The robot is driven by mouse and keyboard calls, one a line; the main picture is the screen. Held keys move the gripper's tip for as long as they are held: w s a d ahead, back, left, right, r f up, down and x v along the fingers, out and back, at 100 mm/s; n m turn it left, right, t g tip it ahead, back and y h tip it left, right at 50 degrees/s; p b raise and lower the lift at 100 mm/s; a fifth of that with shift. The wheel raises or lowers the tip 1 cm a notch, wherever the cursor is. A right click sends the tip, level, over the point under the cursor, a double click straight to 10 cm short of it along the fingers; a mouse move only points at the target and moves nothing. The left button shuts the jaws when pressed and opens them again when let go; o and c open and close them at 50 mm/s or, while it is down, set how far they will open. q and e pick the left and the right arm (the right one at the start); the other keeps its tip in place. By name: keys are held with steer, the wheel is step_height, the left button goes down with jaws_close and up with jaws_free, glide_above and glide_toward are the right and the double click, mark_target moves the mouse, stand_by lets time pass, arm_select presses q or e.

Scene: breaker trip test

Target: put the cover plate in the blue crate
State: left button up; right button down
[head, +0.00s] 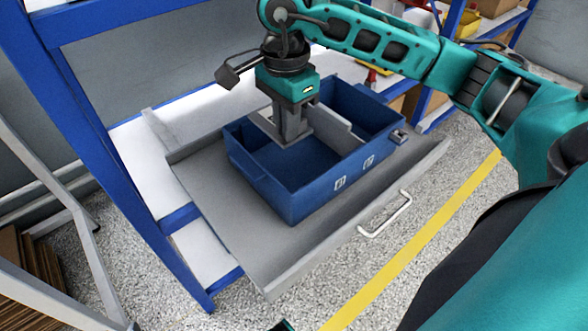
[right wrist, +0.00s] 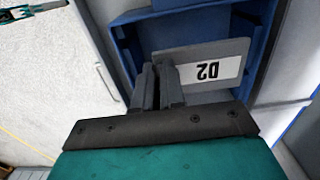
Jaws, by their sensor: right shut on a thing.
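The blue crate (head: 310,195) stands in a pulled-out grey drawer, with its open top facing up. It also shows in the right wrist view (right wrist: 128,50). My right gripper (head: 293,138) points down over the crate's opening and is shut on the grey cover plate (head: 337,127). The plate carries a white label reading D2 in the right wrist view (right wrist: 178,70), where it sticks out from the fingers over the crate. I cannot tell whether the plate touches the crate. A small part of my left gripper (right wrist: 48,6) shows at that view's top left corner; its jaws are unclear.
The grey drawer (head: 215,215) has bare floor left of the crate and a white handle (head: 386,215) in front. A small grey block (head: 398,137) is at the crate's right end. Blue rack posts (head: 95,130) stand at left. A yellow line (head: 420,240) crosses the floor.

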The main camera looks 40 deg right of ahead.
step_height(320, 180, down, 10)
steer(key=shift+r+b, duration=0.1)
steer(key=shift+b, duration=0.8)
steer(key=shift+f, duration=0.5)
step_height(320, 180, down, 4)
steer(key=shift+r+b, duration=0.2)
steer(key=shift+b, duration=0.4)
steer(key=shift+f, duration=0.15)
steer(key=shift+f, duration=0.15)
steer(key=c, duration=1.2)
jaws_free()
